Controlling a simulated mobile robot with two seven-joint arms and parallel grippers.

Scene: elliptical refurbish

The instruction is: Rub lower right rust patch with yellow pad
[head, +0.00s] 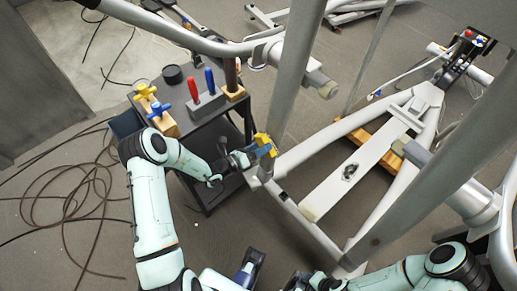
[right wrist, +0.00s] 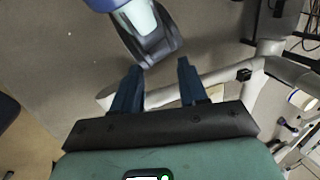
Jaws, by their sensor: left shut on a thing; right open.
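My left gripper (head: 252,155) is shut on the yellow pad (head: 265,144), which has a blue part beside it. The pad is held in front of a grey upright post of the elliptical frame (head: 325,189); I cannot tell whether it touches the post. A small brown spot (head: 376,241) shows on the thick grey tube at the lower right; I cannot tell if it is a rust patch. My right gripper (right wrist: 155,90) is open and empty in the right wrist view, with a pale tube of the frame beyond its fingers.
A dark cart (head: 208,126) stands behind my left arm. It carries red and blue handled tools in a grey block (head: 207,105) and yellow and blue clamps (head: 153,101). Loose cables (head: 75,200) lie on the floor at left. Thick grey tubes cross the right side.

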